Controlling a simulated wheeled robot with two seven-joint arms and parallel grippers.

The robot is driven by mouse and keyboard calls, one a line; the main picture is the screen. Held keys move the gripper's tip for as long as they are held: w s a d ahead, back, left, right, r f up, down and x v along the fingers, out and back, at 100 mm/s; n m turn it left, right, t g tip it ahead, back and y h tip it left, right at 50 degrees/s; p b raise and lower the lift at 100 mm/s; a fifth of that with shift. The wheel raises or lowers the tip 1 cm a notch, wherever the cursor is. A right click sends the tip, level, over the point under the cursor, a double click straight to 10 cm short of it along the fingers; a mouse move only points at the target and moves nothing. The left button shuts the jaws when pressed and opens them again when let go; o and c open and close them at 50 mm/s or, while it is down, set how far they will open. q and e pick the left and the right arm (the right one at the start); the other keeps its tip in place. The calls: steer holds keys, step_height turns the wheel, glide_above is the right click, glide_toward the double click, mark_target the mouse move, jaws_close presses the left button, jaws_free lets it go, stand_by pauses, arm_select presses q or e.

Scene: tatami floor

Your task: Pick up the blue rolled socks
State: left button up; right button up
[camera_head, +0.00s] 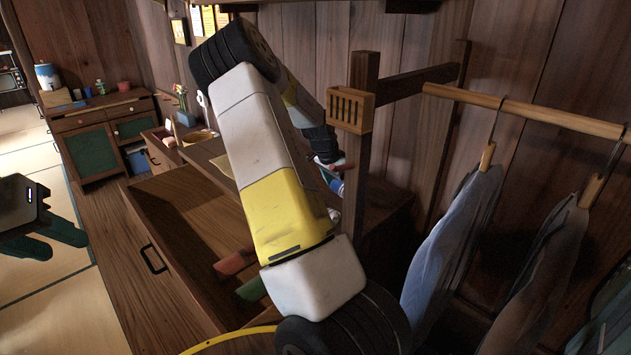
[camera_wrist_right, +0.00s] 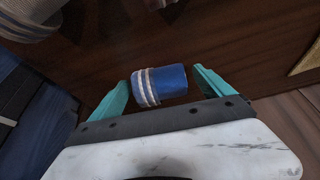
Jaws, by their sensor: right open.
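The blue rolled socks (camera_wrist_right: 170,83), with white stripes at the left end, lie on a dark wooden surface in the right wrist view. My right gripper (camera_wrist_right: 161,82) is open there, with one teal finger on each side of the socks. The right finger looks very close to them; contact cannot be told. In the head view my right arm hides most of this spot; a small blue and white patch (camera_head: 337,186) shows beside it, perhaps the socks. My left gripper (camera_head: 62,242) is at the left edge, fingers apart and empty, far from the socks.
An open wooden drawer (camera_head: 165,225) holds a red roll (camera_head: 235,262) and a green roll (camera_head: 252,289). A wooden post (camera_head: 358,190) with a small slatted box (camera_head: 350,110) stands beside my right arm. Clothes (camera_head: 450,250) hang from a rail (camera_head: 530,112) at right. Tatami floor (camera_head: 65,315) is clear at left.

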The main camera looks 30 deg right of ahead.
steer(key=c, duration=1.4)
steer(key=shift+r, duration=0.15)
